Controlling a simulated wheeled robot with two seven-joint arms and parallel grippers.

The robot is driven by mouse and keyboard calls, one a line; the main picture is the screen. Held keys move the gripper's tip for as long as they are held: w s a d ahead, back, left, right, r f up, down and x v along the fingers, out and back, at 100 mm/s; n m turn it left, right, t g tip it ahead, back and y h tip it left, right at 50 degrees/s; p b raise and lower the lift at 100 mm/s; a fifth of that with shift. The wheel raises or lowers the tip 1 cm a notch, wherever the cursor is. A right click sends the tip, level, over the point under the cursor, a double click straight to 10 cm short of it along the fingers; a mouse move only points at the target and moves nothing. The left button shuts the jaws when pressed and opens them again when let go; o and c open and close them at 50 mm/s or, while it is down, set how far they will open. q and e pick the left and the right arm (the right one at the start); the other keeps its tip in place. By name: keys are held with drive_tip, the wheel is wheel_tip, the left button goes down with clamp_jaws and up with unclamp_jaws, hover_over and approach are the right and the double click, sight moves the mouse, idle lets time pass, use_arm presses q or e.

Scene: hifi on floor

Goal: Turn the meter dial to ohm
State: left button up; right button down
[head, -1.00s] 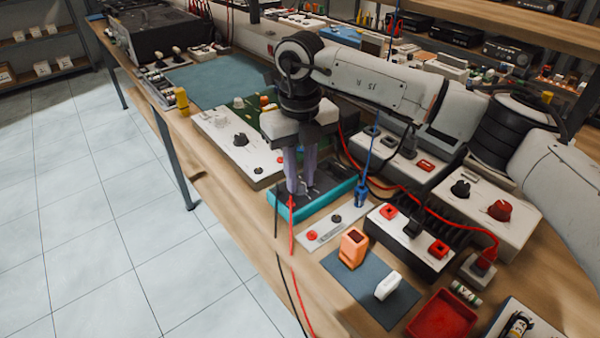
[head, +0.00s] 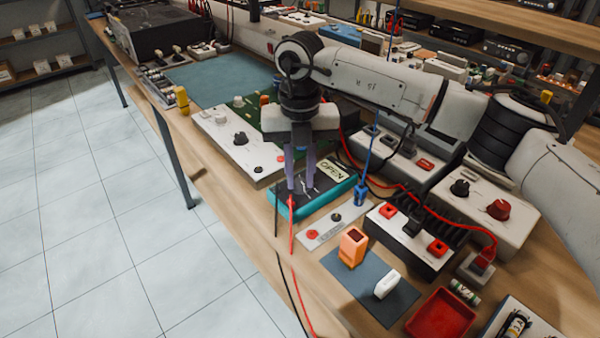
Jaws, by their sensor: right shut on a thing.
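The meter (head: 325,204) is a teal-edged, dark-faced instrument lying flat on the bench in the middle of the head view. Its pale display (head: 332,172) is lit and reads OPEN. My right gripper (head: 301,187) points straight down over the meter's face, and its fingers are shut on the dial. The fingers mostly hide the dial, so I cannot see its pointer or markings. A red lead and a black lead run from the meter's near end over the bench edge. My left gripper is not in view.
A white panel with a black knob (head: 240,139) is left of the meter. A plate with jacks (head: 326,230), an orange block (head: 352,247) on a dark mat and a red tray (head: 440,315) are at the near right. A blue screwdriver-like tool (head: 361,195) stands close by.

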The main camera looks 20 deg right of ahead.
sight(300, 181)
drive_tip(key=c, duration=1.6)
unclamp_jaws()
drive_tip(key=shift+o, duration=0.2)
wheel_tip(300, 181, up, 10)
drive_tip(key=shift+r, duration=0.2)
drive_tip(key=shift+r, duration=0.1)
